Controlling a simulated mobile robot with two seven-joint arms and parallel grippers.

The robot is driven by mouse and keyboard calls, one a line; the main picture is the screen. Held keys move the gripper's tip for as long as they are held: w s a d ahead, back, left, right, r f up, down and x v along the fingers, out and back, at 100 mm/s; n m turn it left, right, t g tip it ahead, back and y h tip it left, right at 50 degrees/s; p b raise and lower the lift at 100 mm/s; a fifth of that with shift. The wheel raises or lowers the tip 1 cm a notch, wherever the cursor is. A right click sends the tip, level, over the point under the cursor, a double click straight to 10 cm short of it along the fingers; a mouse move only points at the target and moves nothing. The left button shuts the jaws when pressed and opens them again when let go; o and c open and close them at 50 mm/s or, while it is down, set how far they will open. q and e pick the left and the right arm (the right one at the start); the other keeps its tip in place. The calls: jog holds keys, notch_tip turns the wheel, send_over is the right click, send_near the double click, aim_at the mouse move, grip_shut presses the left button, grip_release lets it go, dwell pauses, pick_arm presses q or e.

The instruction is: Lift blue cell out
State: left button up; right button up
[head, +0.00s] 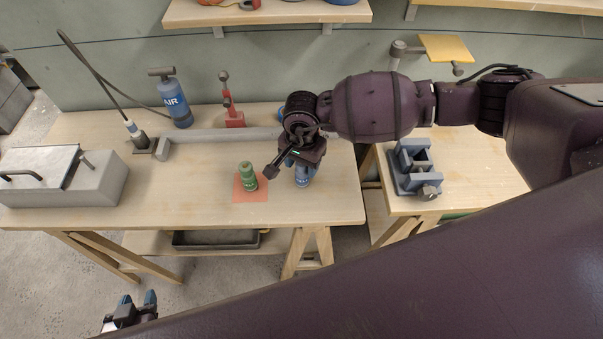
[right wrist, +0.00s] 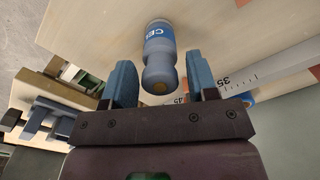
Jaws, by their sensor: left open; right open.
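The blue cell (head: 304,176) stands on the wooden table under my right gripper (head: 297,160), which hides its upper part in the head view. In the right wrist view the blue cell (right wrist: 158,50), with a white-lettered label, lies between the two blue fingers of my right gripper (right wrist: 161,72). The fingers are open, with a gap on each side of it. A green cell (head: 247,177) stands on an orange square mat (head: 251,196) to the left. My left gripper (head: 133,306) is open and empty at the bottom left, in front of the table and away from the cells.
A long grey rail (head: 215,136) with a scale runs along the table behind the cells. A blue AIR cylinder (head: 174,102), a red stand (head: 231,110) and a grey lidded box (head: 65,178) stand left. A blue-grey vice (head: 414,168) sits on the right table. The front-left tabletop is clear.

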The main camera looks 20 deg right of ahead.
jog(key=c, duration=0.7)
jog(key=shift+r, duration=0.15)
jog(key=shift+r+p, duration=1.7)
jog(key=shift+r, duration=1.7)
